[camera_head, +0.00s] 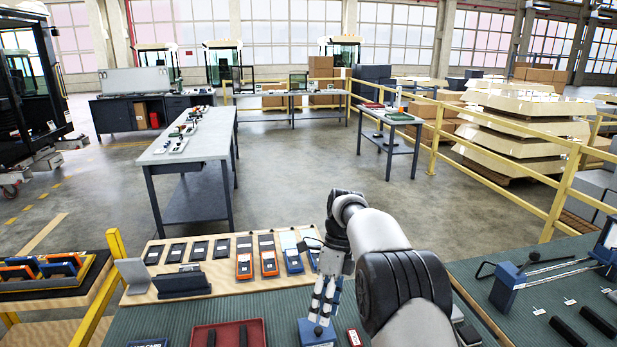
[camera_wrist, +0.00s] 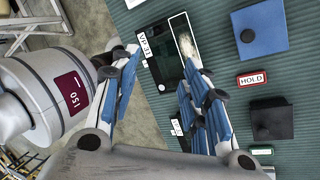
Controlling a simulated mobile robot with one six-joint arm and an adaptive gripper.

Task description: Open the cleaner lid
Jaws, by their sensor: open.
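My gripper (camera_head: 322,312) points down over the front of the green ribbed bench, and its fingers are apart. In the wrist view my gripper (camera_wrist: 160,68) has a dark flat case (camera_wrist: 165,55) below and between its fingertips. A pale, white-edged strip (camera_wrist: 184,38) runs along one side of that case. The case may be the cleaner, but I cannot tell for certain, nor which part is its lid. Part of it is hidden behind the right finger. The fingers show no grip on anything.
A blue block (camera_wrist: 260,28), a red-framed HOLD label (camera_wrist: 252,79) and a black block (camera_wrist: 272,118) sit beside the case. A wooden board (camera_head: 222,273) with several handheld devices lies behind. A red tray (camera_head: 228,333) is left of my gripper.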

